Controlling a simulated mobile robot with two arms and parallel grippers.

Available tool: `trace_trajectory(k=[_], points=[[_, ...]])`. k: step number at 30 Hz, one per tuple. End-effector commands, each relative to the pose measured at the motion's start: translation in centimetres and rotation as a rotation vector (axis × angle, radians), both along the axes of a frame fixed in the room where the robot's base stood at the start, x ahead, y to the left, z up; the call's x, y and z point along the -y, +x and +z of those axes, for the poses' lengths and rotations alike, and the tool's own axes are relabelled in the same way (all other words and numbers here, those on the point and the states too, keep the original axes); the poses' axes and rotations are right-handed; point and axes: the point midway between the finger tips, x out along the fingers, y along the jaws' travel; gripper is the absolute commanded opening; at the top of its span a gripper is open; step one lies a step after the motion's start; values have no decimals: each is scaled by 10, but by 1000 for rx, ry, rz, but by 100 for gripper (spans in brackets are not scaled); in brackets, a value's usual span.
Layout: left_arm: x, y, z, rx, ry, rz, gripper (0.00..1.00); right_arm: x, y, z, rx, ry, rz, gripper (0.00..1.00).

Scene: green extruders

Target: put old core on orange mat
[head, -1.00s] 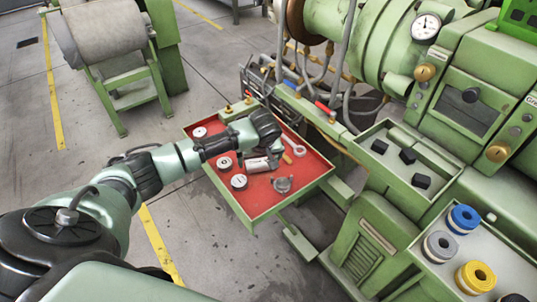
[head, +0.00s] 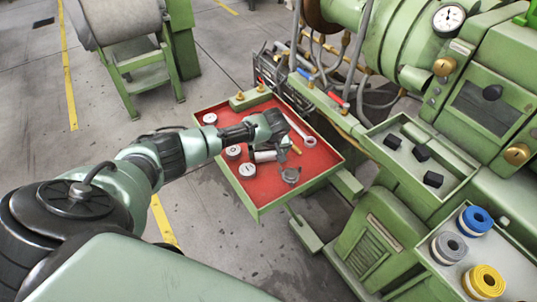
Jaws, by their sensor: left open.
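The orange-red mat (head: 314,168) lines a green tray beside the machine. A silver cylinder (head: 265,156), which may be the old core, lies on or just above the mat. My left gripper (head: 272,142) is open over the middle of the tray, close to the cylinder. The gripper's body hides part of the mat, and I cannot tell whether the fingers touch the cylinder. My right gripper is not in view.
Black blocks (head: 433,179) sit in a green bin at the right. Blue, grey and yellow rolls stand on a shelf (head: 511,262).

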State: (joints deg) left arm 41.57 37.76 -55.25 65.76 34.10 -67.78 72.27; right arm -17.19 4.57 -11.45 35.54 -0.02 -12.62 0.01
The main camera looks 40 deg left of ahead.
Motion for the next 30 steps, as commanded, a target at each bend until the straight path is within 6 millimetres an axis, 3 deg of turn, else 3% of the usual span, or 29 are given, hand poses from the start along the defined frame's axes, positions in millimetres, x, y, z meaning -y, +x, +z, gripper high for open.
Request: trace_trajectory(k=[2,9,10,11,22,26,30], points=[[0,0,0,0,0,0,97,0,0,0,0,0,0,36],[0,0,0,-1,-1,0,30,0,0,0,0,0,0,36],[0,1,1,1,0,0,29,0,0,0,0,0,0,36],[0,0,1,1,0,0,21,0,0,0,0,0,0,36],[0,1,12,2,-1,0,21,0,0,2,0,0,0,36],[0,1,31,5,-1,-2,21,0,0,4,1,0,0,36],[0,1,64,6,-1,-1,21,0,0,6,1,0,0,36]])
